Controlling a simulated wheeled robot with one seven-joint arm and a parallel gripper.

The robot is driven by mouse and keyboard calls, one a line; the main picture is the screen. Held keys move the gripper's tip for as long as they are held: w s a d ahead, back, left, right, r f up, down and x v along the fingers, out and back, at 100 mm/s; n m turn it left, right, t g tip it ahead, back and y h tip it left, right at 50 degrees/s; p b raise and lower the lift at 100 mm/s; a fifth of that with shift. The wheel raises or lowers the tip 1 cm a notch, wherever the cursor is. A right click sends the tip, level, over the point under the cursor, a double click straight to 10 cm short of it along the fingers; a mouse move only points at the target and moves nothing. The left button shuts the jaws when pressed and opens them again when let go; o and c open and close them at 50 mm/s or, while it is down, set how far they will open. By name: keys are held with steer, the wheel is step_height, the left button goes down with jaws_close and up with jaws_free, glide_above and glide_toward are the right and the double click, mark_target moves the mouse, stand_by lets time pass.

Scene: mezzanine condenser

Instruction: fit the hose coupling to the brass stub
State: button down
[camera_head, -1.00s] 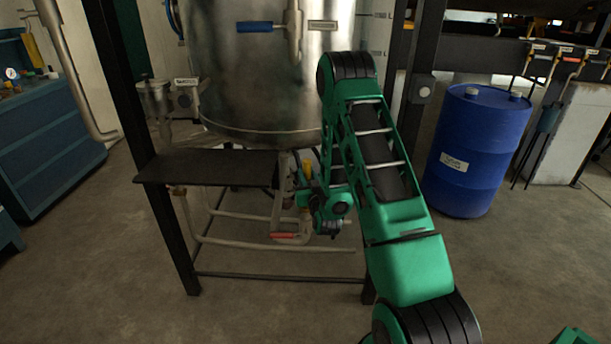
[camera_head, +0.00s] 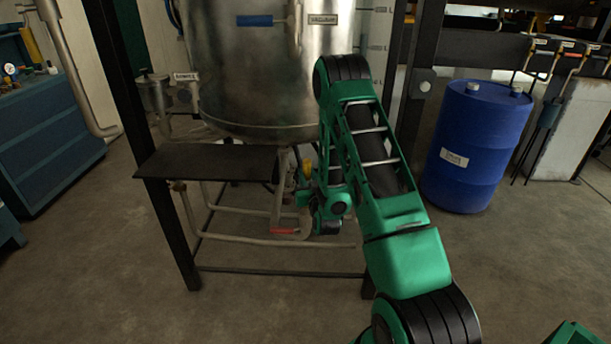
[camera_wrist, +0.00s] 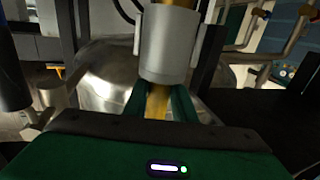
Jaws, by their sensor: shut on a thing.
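In the wrist view my gripper (camera_wrist: 158,97) is shut, its two green fingers on either side of a yellow-brown hose-like piece (camera_wrist: 157,104). A grey cylindrical coupling (camera_wrist: 168,45) sits just beyond the fingertips, in line with that piece. A brass-coloured part (camera_wrist: 189,4) shows at the coupling's far end; I cannot tell whether it is inside the coupling or only behind it. In the head view my wrist is low beneath the tank, beside a small yellow piece (camera_head: 307,167). My arm hides much of that spot, and the fingers are not clear there.
The steel tank (camera_head: 262,75) hangs above my wrist. A dark shelf (camera_head: 205,163) lies to the left, with pipes and a red handle (camera_head: 285,230) below. Frame posts stand on both sides. A blue drum (camera_head: 476,145) stands right; the front floor is open.

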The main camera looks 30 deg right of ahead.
steer(key=shift+f, duration=0.85)
steer(key=c, duration=1.4)
jaws_free()
steer(key=v, duration=1)
steer(key=shift+s+a, duration=0.2)
steer(key=shift+s, duration=0.1)
